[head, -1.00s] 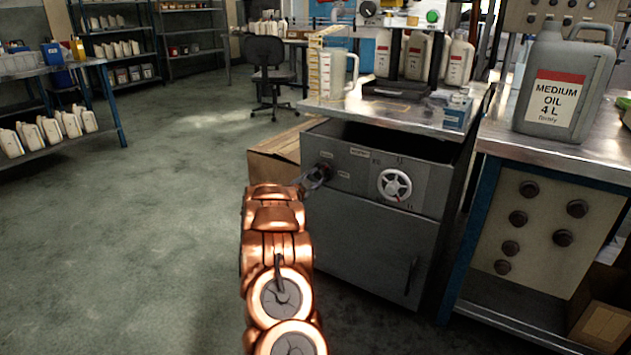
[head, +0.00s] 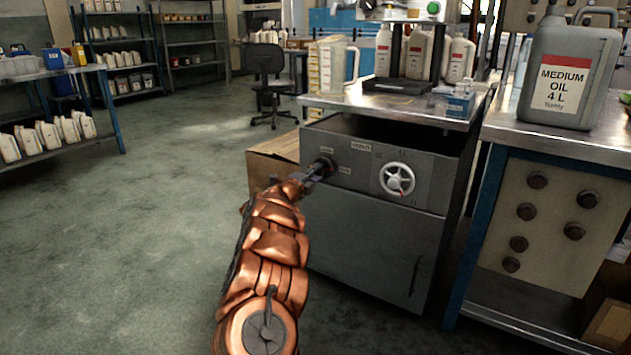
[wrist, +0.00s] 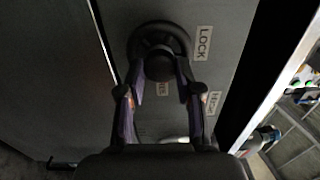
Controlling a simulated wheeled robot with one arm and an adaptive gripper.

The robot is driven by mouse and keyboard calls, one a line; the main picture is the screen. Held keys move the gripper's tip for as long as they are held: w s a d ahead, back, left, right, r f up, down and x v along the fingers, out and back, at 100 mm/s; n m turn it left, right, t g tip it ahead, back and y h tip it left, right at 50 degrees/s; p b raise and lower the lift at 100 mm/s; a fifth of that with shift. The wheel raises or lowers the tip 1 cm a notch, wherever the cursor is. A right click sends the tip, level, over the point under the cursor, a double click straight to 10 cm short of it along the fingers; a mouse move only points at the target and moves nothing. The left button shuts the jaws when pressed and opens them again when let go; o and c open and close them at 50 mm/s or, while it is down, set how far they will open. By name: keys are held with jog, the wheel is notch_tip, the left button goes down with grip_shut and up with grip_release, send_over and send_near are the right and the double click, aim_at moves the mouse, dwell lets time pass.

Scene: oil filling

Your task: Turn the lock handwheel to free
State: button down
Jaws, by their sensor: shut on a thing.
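A dark round knob (head: 325,166) sits on the upper left of the grey cabinet's front panel. In the wrist view the dark knob (wrist: 160,45) stands beside a label reading LOCK (wrist: 203,42). My gripper (head: 312,176) reaches it from the front left. In the wrist view the two fingers of my gripper (wrist: 161,82) are shut on the knob, one on each side. Small labels near the knob are partly hidden or too small to read. A white spoked handwheel (head: 397,179) with a red mark is farther right on the same panel, apart from my gripper.
The grey cabinet (head: 370,245) has an open top under a metal bench. A cardboard box (head: 272,162) stands behind my arm at the left. A Medium Oil canister (head: 568,70) stands on the right bench. The floor at the left is clear.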

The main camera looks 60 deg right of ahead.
jog(key=shift+s+f+m+b, duration=0.1)
jog(key=shift+f+m+b, duration=0.05)
jog(key=shift+m+b, duration=0.5)
jog(key=shift+m, duration=0.25)
jog(key=c, duration=0.8)
grip_release()
jog(key=shift+o, duration=0.2)
jog(key=shift+a, duration=0.1)
jog(key=a, duration=1.1)
jog(key=shift+s+a, duration=0.15)
jog(key=shift+a, duration=0.25)
